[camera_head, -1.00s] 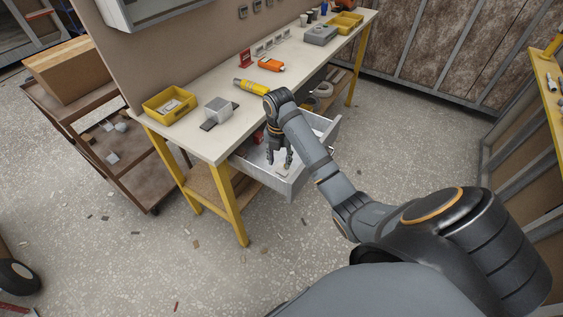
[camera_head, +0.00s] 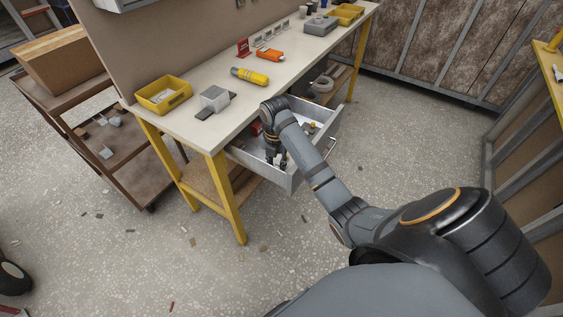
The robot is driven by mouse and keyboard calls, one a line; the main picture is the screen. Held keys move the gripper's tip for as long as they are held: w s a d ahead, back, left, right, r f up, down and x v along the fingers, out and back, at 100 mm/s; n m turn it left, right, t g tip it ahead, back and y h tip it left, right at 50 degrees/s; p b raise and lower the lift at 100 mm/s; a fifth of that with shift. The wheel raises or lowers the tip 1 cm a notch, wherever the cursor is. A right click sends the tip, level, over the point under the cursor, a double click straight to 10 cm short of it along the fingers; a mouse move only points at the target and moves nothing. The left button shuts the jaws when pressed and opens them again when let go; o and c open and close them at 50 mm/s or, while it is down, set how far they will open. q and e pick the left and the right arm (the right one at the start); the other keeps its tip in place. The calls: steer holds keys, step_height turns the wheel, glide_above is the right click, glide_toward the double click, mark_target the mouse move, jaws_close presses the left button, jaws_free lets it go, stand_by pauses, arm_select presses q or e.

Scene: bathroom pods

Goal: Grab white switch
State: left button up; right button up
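My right gripper (camera_head: 276,161) points down inside the open grey drawer (camera_head: 293,182), near its front end. A small pale piece, seemingly the white switch (camera_head: 283,158), shows right at the fingertips. The fingers and the drawer wall hide much of it, so I cannot tell whether the fingers are around it or beside it, or whether they are closed. My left gripper is not in view.
The drawer also holds a red item (camera_head: 256,128) and small yellow and white items (camera_head: 312,127). The workbench (camera_head: 212,133) above carries a yellow bin (camera_head: 163,95), a grey box (camera_head: 215,98), a yellow tool (camera_head: 249,76) and an orange tool (camera_head: 270,55). A brown cart (camera_head: 125,170) stands at left.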

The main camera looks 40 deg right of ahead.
jaws_close()
steer(key=shift+r, duration=0.5)
step_height(320, 180, up, 9)
steer(key=p, duration=0.8)
